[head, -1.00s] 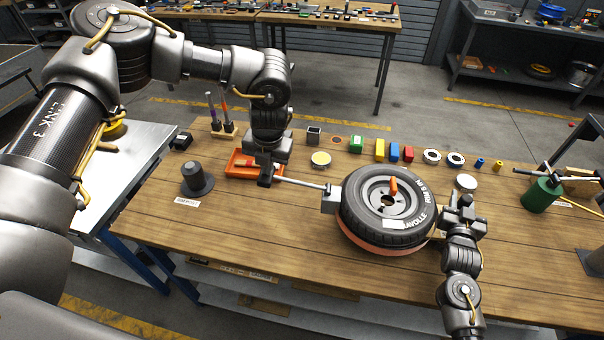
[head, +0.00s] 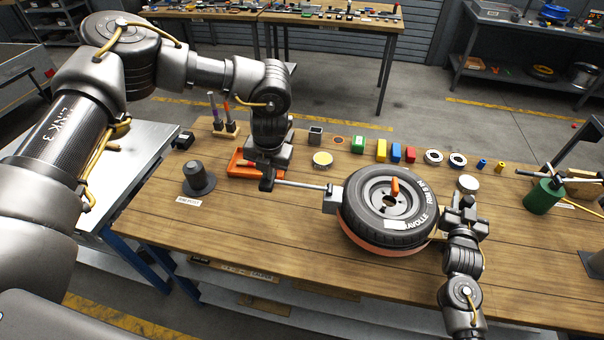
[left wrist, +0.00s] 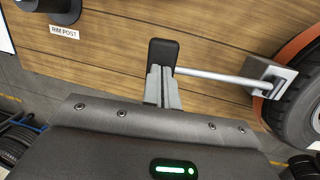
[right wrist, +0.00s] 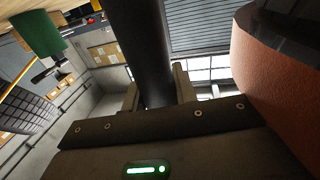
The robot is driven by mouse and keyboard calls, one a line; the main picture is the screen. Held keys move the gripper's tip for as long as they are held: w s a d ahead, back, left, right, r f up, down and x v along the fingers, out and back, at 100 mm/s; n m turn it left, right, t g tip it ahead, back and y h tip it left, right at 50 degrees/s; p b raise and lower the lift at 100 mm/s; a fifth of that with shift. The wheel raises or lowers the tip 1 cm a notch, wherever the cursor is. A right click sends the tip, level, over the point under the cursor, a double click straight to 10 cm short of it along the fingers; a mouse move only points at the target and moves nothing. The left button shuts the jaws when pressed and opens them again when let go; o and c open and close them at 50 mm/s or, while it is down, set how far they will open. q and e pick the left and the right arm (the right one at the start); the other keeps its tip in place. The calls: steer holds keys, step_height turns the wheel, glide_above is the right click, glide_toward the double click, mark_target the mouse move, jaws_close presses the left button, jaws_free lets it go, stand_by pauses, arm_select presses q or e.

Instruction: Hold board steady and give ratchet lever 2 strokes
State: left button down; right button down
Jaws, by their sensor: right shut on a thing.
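The ratchet lever (head: 300,185) is a silver rod running left from a grey ratchet block (head: 333,199) against the tyre (head: 391,210). Its dark grip shows in the left wrist view (left wrist: 163,50). My left gripper (head: 266,180) is at that grip; its fingers (left wrist: 162,72) are close together and seem to touch it. The tyre lies flat on an orange round pad (head: 365,244); the board beneath is mostly hidden. My right gripper (head: 462,205) is beside the tyre's right side, shut on a dark cylindrical post (right wrist: 150,50).
A rim post (head: 198,180) and an orange tray (head: 240,166) stand left. Coloured blocks (head: 381,150) and rings (head: 433,157) line the back. A green cylinder (head: 543,196) stands right. The front of the table is clear.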

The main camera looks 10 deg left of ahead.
mark_target(269, 182)
arm_select(q)
steer(key=shift+f, duration=0.2)
steer(key=shift+a+f, duration=0.15)
steer(key=shift+f, duration=0.75)
steer(key=shift+f, duration=1.1)
step_height(269, 182, up, 13)
stand_by(1.1)
